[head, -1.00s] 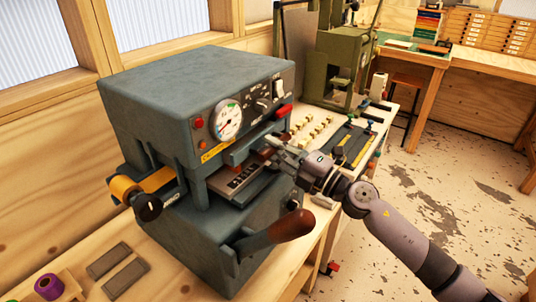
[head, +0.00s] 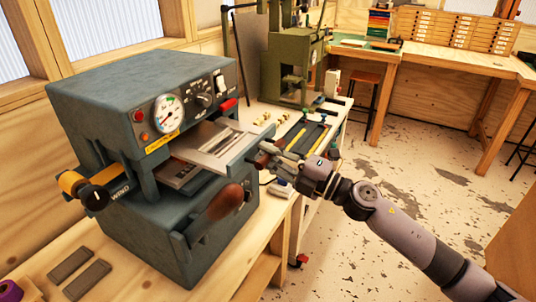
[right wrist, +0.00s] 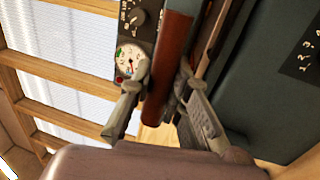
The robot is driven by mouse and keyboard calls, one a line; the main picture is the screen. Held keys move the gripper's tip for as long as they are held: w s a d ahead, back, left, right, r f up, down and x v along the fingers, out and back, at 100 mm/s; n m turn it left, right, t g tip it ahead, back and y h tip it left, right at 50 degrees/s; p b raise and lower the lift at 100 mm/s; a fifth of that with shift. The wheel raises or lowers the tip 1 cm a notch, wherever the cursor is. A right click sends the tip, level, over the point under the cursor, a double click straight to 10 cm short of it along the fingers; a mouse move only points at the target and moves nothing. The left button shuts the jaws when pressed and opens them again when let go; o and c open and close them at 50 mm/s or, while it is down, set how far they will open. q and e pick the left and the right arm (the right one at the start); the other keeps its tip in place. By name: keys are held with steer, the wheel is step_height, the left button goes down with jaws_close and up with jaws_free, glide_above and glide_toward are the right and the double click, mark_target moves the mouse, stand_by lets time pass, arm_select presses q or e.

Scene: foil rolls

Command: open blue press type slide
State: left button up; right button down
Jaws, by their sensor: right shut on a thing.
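The blue-grey press (head: 150,150) stands on the wooden bench, with a round gauge (head: 168,113) on its front. Its slide (head: 212,148) is a flat metal plate that sticks out of the front opening toward my right gripper. My right gripper (head: 268,158) is at the slide's front end, shut on the slide's reddish-brown handle. In the right wrist view the handle (right wrist: 168,70) runs between the two fingers (right wrist: 158,105). The gripper hides part of the handle in the head view. My left gripper is not in view.
A brown-handled lever (head: 225,202) sticks out below the slide. A yellow-banded knob (head: 85,187) is on the press's left side. A green press (head: 295,60) and small tools on trays (head: 305,138) stand farther along the bench. The floor at right is open.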

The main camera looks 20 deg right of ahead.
steer(key=c, duration=1.5)
jaws_free()
steer(key=v, duration=1.2)
steer(key=shift+f, duration=0.1)
